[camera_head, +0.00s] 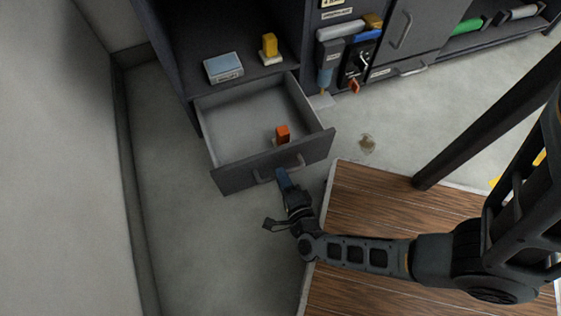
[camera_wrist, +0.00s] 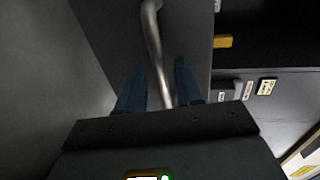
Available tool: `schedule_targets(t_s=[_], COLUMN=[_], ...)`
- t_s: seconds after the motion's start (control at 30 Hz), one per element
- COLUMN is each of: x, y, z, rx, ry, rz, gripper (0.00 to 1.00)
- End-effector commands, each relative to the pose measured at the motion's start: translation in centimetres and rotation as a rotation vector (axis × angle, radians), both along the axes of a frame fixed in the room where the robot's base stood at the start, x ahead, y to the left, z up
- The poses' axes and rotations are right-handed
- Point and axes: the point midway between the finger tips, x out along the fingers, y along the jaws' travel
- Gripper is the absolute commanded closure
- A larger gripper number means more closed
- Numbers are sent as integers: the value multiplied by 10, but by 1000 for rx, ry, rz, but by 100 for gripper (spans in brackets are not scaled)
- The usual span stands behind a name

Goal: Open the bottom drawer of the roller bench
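The grey drawer (camera_head: 222,180) at the base of the dark bench is pulled out, and its inside is in view. Its bar handle (camera_head: 262,180) is on the front face. In the wrist view the handle (camera_wrist: 153,40) runs down between the two blue fingers of my gripper (camera_wrist: 159,85). Small gaps show between the fingers and the bar, so the gripper looks open around it. In the head view my gripper (camera_head: 282,178) is at the right part of the handle. An orange item (camera_head: 282,133) stands inside the drawer.
A blue-topped box (camera_head: 223,67) and a yellow item (camera_head: 269,46) are on the shelf above the drawer. A closed cabinet door (camera_head: 405,35) is to the right. A wooden platform (camera_head: 380,210) lies under my arm. A wall (camera_head: 60,150) stands at left, with open floor before it.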

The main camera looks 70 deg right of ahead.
Motion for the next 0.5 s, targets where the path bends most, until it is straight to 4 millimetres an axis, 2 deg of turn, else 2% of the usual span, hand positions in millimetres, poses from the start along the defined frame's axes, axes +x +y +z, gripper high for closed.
schedule_targets(t_s=[0.2, 0.5], x=[-23, -34], y=[28, 43], z=[8, 11], rx=[1, 0], ry=[4, 1], rz=[-1, 0], gripper=[64, 64])
